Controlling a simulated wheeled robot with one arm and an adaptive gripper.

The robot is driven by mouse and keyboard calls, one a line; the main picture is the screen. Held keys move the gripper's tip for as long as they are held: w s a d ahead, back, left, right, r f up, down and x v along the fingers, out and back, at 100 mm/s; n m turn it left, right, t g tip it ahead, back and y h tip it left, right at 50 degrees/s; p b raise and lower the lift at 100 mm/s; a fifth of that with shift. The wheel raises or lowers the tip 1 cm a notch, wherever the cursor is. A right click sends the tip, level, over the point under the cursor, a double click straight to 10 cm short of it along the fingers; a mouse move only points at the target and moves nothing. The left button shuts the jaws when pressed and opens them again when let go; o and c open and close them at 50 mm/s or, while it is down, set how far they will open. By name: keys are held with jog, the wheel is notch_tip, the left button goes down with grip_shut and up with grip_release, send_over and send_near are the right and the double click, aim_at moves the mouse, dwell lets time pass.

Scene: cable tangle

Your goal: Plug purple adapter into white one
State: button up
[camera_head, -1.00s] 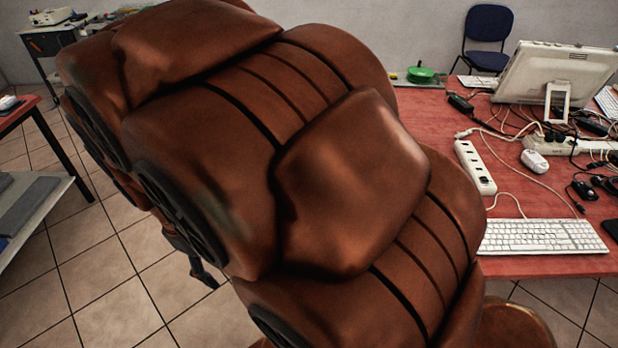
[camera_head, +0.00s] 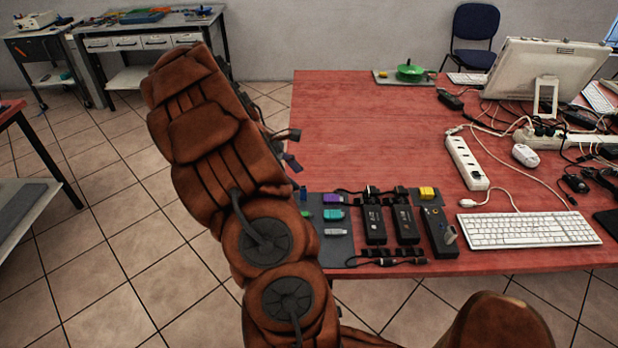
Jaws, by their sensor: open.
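A small purple adapter (camera_head: 331,199) lies at the back of a grey mat (camera_head: 340,248) near the table's left front corner. A small whitish adapter (camera_head: 335,232) lies further forward on the same mat, apart from the purple one. A teal adapter (camera_head: 334,214) lies between them. My gripper (camera_head: 291,148) is partly hidden behind my arm, above and left of the mat at the table's left edge. Its dark fingertips look apart, and I see nothing held between them.
Several black hubs (camera_head: 374,222) with cables stand right of the mat. A yellow block (camera_head: 427,193) sits behind them. A white power strip (camera_head: 466,162), keyboard (camera_head: 528,230) and cable tangle fill the right. The red table (camera_head: 370,125) is bare at the back left.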

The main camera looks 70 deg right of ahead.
jog(key=n, duration=0.1)
send_near(331, 197)
jog(key=shift+b+x, duration=1.3)
jog(key=shift+x, duration=2.85)
jog(key=shift+a, duration=0.1)
jog(key=shift+c, duration=0.4)
grip_shut()
jog(key=shift+r+p, duration=1.9)
jog(key=shift+r, duration=1.6)
